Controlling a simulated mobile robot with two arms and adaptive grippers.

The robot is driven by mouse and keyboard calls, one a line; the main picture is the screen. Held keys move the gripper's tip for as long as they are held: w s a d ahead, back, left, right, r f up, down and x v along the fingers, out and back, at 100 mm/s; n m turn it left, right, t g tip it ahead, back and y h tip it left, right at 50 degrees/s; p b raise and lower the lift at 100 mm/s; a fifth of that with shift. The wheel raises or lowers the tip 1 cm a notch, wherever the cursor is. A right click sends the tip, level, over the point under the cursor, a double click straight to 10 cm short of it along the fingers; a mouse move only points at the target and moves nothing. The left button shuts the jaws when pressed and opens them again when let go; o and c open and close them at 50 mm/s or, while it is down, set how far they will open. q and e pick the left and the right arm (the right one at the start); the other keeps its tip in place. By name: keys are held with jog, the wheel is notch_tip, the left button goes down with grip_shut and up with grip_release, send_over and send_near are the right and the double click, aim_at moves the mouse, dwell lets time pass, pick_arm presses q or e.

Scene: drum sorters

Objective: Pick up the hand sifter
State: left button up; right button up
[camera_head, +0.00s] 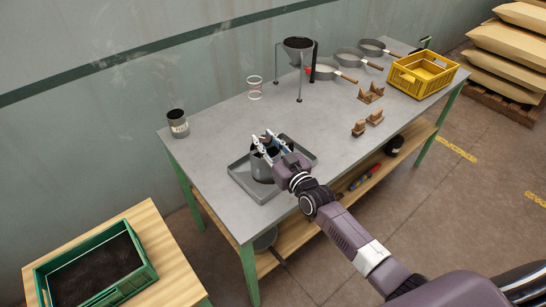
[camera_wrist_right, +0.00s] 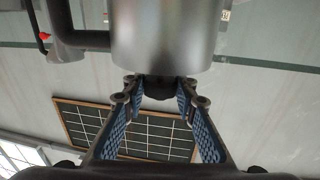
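The hand sifter looks to be the grey metal cup (camera_head: 262,168) standing in a shallow grey tray (camera_head: 243,180) on the workbench. My right gripper (camera_head: 268,143) is at the top of this cup and hides part of it. In the right wrist view a shiny metal cylinder (camera_wrist_right: 165,35) with a dark curved handle (camera_wrist_right: 82,38) fills the top middle. The right gripper's blue-padded fingers (camera_wrist_right: 160,95) are apart, with a dark part near their tips. I cannot tell whether they touch it. My left gripper is not in view.
A funnel on a stand (camera_head: 298,45), several pan sieves (camera_head: 325,70) and a yellow crate (camera_head: 408,85) stand toward the far end. A can (camera_head: 178,125) is at the left bench edge. A green crate (camera_head: 145,265) of dark material sits on a wooden table.

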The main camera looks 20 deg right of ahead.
grip_shut()
jog(key=shift+r, duration=0.15)
